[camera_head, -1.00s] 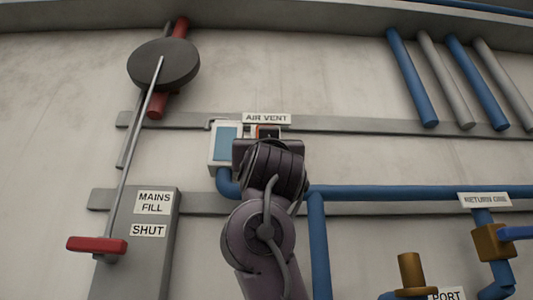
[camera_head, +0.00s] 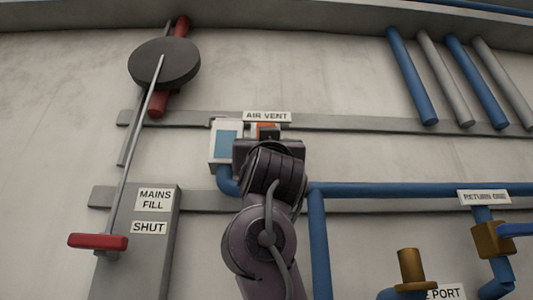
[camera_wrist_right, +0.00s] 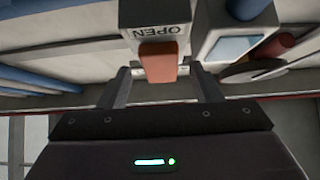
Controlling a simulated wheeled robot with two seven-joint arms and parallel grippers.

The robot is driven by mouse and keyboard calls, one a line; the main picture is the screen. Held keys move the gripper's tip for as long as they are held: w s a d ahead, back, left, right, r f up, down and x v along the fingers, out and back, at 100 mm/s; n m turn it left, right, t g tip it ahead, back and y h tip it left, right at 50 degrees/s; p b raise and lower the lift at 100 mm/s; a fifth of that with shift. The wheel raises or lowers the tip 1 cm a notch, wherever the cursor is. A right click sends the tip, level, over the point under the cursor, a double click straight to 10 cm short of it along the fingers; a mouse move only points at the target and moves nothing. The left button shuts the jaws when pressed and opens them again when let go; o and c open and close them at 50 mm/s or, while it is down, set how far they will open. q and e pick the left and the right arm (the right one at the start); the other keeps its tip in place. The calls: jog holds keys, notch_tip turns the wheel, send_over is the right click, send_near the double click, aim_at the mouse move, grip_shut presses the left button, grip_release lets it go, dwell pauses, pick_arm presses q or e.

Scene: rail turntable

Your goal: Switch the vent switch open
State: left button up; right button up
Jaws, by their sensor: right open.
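My right gripper (camera_wrist_right: 160,74) is open, one finger on each side of the rocker in the picture. I cannot tell whether either finger touches it. In the head view my right gripper (camera_head: 268,140) is in front of the switch, its fingers mostly hidden. My left gripper is not in view.
A white box with a blue window (camera_head: 226,145) is close left of the switch, with a blue pipe (camera_head: 390,191) below. A red-handled lever (camera_head: 98,242) stands at left by the MAINS FILL label (camera_head: 155,201). A brass valve (camera_head: 411,270) is lower right.

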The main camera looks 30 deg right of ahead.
jog(key=b+v, duration=0.4)
jog(key=v, duration=0.3)
dwell(0.5)
